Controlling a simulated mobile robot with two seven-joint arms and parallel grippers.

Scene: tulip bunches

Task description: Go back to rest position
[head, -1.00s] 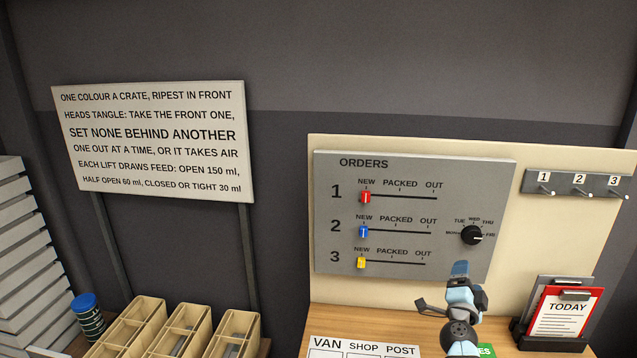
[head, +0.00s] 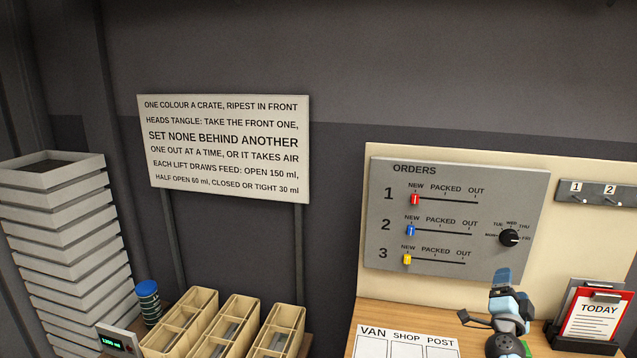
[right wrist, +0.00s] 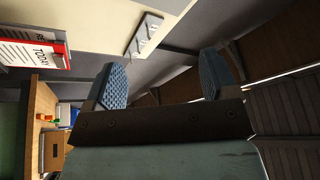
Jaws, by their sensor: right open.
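My right gripper (head: 502,277) is at the lower right in the head view, in front of the orders board and above the wooden bench. In the right wrist view its two blue padded fingers (right wrist: 162,82) stand wide apart with nothing between them. My left gripper is not in the head view. The grey orders board (head: 455,215) has a red slider (head: 415,199), a blue slider (head: 411,230) and a yellow slider (head: 407,259), all at NEW. The black day dial (head: 509,238) is to their right.
A red TODAY clipboard (head: 597,315) stands in a holder right of my right gripper. A VAN SHOP POST sheet (head: 375,345) lies on the bench. Wooden crates (head: 187,325), a blue-capped bottle (head: 148,302), a small green display (head: 112,345) and stacked grey trays (head: 75,250) are at left.

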